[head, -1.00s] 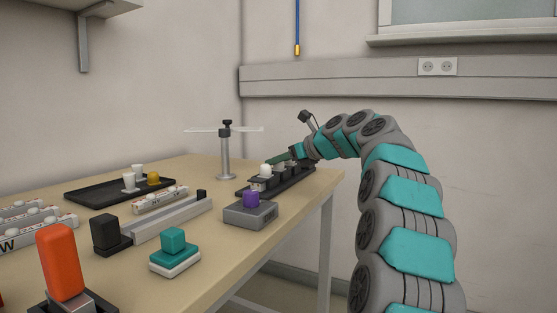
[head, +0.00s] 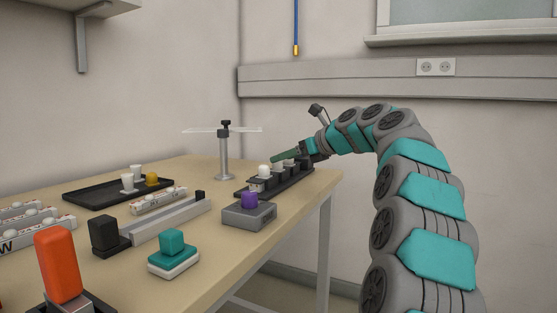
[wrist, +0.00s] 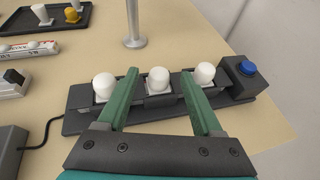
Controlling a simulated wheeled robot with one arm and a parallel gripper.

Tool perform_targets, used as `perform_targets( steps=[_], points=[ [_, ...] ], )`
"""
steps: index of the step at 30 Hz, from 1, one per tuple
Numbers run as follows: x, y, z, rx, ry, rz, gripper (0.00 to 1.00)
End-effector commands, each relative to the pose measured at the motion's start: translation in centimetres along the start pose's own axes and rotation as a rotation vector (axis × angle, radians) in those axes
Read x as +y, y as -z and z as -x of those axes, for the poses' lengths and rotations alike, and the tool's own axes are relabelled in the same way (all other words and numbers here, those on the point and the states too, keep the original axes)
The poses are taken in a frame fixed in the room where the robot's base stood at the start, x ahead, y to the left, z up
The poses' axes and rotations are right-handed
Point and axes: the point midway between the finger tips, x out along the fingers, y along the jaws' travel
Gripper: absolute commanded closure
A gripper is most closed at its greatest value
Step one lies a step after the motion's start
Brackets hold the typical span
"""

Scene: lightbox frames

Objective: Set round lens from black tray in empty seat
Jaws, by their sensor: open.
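My gripper (wrist: 158,75) is open, its two green fingers reaching over the dark seat rail (wrist: 75,125). Three white rounded lenses show along the rail: a left one (wrist: 103,86), a middle one (wrist: 158,79) and a right one (wrist: 205,72). The middle lens stands between the fingers, with gaps on both sides. No empty seat is clear; the fingers hide parts of the rail. The black tray (head: 85,199) lies on the far left of the table. It holds two white pieces (head: 128,183) and a yellow round piece (head: 152,179). In the head view, my gripper (head: 273,158) is above the rail (head: 245,191).
A blue button box (wrist: 247,80) stands at the rail's right end. A post (head: 224,160) stands behind the rail.

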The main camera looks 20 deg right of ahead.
Motion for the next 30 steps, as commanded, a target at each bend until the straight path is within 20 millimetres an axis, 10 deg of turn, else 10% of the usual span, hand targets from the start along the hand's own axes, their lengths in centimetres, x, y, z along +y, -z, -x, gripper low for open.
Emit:
perform_targets(
  steps=[12, 30],
  points=[
    [0.0, -0.1, 7.7, -0.001, 0.0, 0.0, 0.33],
    [0.0, 0.0, 8.1, 0.0, 0.0, 0.0, 0.33]
  ],
)
